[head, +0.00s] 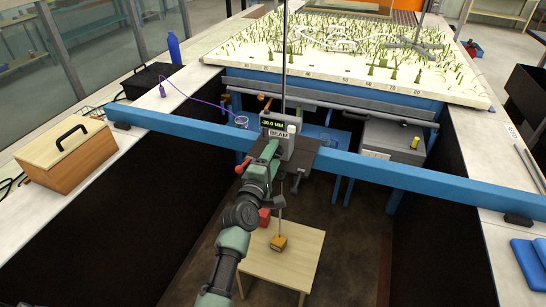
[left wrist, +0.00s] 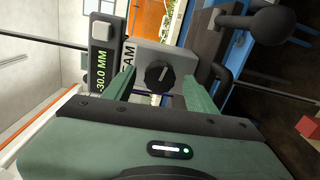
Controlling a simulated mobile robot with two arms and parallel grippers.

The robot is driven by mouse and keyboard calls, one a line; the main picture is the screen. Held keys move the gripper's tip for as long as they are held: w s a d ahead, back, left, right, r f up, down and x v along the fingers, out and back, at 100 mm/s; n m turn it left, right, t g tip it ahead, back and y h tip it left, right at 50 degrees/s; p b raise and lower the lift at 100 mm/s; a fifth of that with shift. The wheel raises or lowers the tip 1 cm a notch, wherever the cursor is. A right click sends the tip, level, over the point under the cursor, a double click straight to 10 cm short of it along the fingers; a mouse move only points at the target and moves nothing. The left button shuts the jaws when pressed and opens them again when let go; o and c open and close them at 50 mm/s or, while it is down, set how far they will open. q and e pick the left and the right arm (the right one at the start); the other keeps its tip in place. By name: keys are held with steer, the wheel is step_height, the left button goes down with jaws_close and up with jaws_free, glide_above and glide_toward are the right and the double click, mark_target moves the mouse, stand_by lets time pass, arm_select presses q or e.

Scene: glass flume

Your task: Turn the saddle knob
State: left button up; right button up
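The saddle (head: 293,146) sits on the blue beam (head: 400,173). Its display (head: 273,124) reads -30.0 MM, above a BEAM label. In the left wrist view the saddle knob (left wrist: 159,74) is round and black with a pale pointer line, on a grey plate (left wrist: 182,60). My left gripper (left wrist: 158,84) is open, with one green finger on each side of the knob; gaps show between knob and fingers. In the head view my left gripper (head: 265,158) is at the saddle's front and the knob cannot be made out. My right gripper is in neither view.
A vertical rod (head: 284,60) rises by the saddle. A wooden box (head: 68,155) sits on the left ledge. Blue pads (head: 530,262) lie at right.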

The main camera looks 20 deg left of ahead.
arm_select(q)
steer(key=shift+s+p, duration=0.3)
steer(key=shift+s, duration=0.2)
steer(key=s+p, duration=0.1)
steer(key=s, duration=0.5)
steer(key=shift+s+p, duration=0.4)
steer(key=shift+a+f, duration=0.1)
